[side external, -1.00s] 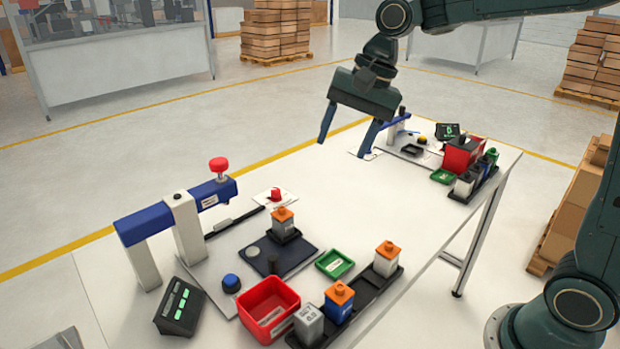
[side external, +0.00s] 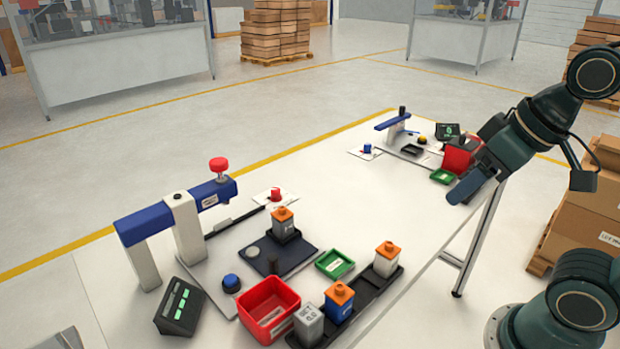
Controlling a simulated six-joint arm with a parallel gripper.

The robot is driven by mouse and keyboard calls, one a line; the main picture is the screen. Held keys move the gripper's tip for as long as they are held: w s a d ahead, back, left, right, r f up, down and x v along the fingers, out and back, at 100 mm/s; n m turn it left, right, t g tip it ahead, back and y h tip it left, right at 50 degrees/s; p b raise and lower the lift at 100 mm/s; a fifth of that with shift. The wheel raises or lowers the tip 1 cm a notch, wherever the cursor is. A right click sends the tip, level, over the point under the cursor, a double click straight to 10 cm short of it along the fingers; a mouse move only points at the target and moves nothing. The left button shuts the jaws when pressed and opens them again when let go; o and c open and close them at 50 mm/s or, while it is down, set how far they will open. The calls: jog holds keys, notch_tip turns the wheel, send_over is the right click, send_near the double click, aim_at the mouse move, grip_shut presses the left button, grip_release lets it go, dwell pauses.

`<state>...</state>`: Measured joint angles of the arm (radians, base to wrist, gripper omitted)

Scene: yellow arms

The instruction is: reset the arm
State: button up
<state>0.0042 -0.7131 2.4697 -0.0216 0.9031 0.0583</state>
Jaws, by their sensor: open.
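My gripper (side external: 468,184) is at the right side of the table, over the far station's rack end. It is open, and I see nothing held in it. Only part of its fingers shows, since they are seen nearly edge-on. My arm folds up at the right of the picture, with its base at the lower right. The gripper and wrist hide most of the far black rack and its parts.
The near station has a blue-and-white press (side external: 190,215), red bin (side external: 268,308), green tray (side external: 334,264), black rack (side external: 365,305) with several blocks, and display (side external: 180,306). The far station has a red bin (side external: 457,158) and green tray (side external: 442,177). The table's middle (side external: 370,205) is clear.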

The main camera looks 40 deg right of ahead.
jog(key=shift+s+d+f, duration=0.15)
jog(key=shift+s+f, duration=0.1)
jog(key=shift+s, duration=0.25)
dwell(0.5)
